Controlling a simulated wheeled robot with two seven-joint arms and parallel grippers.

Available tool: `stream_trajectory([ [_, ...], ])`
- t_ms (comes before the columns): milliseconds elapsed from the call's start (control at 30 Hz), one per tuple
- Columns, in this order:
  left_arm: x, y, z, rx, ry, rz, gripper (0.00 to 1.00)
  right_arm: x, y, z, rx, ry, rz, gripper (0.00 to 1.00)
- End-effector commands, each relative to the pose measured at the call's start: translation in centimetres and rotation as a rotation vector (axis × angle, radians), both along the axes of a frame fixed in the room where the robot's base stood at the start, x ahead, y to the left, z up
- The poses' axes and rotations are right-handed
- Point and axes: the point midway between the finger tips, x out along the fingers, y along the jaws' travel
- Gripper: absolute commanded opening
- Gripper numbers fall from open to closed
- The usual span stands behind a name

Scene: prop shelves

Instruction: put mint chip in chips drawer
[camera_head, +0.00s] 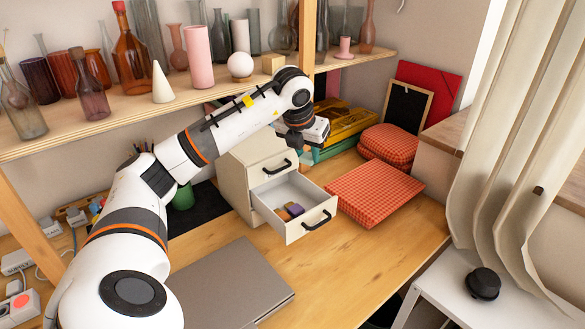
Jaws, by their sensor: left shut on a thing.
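A small cream drawer cabinet (240,180) stands on the wooden desk, with its lower drawer (312,221) pulled open. Several small chips (291,211), purple and tan or orange, lie inside that drawer. My left arm reaches across from the left. My left gripper (293,141) points down above the back of the open drawer, close to the cabinet's upper drawer front. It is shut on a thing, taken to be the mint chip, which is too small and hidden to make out. My right gripper is not in view.
The upper drawer (270,167) is shut. A red checked flat box (373,193) lies just right of the open drawer, with a red checked cushion-like case (388,146) behind. A grey laptop (230,288) lies in front. A shelf (120,119) with glassware hangs above.

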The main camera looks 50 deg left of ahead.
Motion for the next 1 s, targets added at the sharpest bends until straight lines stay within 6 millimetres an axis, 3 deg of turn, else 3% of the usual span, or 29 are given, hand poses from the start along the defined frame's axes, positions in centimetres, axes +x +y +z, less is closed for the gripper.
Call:
stream_trajectory([
  [200, -0.2, 0.1, -4.2, 0.000, 0.008, 0.007, 0.10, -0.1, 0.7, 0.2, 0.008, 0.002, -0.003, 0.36],
  [600, -0.1, 0.1, -8.8, 0.001, 0.006, 0.004, 0.10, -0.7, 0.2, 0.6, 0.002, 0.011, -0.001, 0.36],
  [1000, -0.1, 0.0, -9.7, 0.000, 0.003, 0.004, 0.10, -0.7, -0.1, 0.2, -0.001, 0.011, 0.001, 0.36],
])
